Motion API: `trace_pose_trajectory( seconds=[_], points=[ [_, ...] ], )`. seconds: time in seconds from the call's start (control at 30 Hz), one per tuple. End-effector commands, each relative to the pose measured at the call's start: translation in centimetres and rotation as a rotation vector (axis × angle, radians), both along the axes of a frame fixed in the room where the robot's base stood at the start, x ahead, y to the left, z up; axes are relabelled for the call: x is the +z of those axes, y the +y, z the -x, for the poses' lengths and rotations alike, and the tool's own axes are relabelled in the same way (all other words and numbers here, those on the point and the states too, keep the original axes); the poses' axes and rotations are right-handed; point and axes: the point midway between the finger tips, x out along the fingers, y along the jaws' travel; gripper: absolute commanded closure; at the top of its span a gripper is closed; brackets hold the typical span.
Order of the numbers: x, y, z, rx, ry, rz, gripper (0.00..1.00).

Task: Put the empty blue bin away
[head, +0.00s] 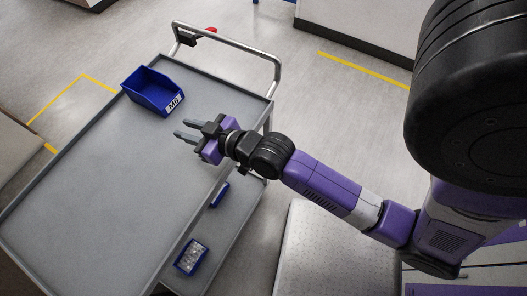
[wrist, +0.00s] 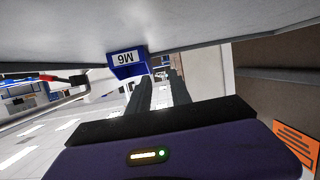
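A blue bin (head: 147,92) with a white label reading M6 stands upright on the grey top of a cart (head: 85,165), near its far end. Its inside looks empty. My gripper (head: 181,130) is over the cart top, just right of and nearer than the bin, with its two fingers apart and nothing between them. The fingers point left and are not touching the bin. The wrist view is upside down; there the bin (wrist: 128,64) shows its label just beyond the open fingers (wrist: 160,76).
The cart's lower shelf holds a blue bin (head: 191,257) of small pale parts and another blue bin (head: 219,194), partly hidden. A metal push handle (head: 245,47) rises at the far end. A raised rim edges the cart top, which is otherwise clear.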

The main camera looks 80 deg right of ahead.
Motion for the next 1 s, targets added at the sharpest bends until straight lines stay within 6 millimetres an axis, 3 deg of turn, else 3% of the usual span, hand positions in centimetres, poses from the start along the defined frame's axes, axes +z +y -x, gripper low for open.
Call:
trace_pose_trajectory(
  seconds=[0.03, 0.23, 0.5, 0.7, 1.0],
  points=[
    [-0.7, 1.6, 2.4, 0.02, 0.011, 0.001, 0.75],
    [-0.2, 6.2, 9.8, 0.086, 0.002, 0.009, 0.75],
    [3.2, 10.9, 18.8, 0.183, -0.014, -0.002, 0.75],
    [5.8, 12.5, 22.2, 0.228, -0.026, -0.014, 0.75],
    [6.5, 12.9, 23.0, 0.238, -0.031, -0.018, 0.75]
  ],
)
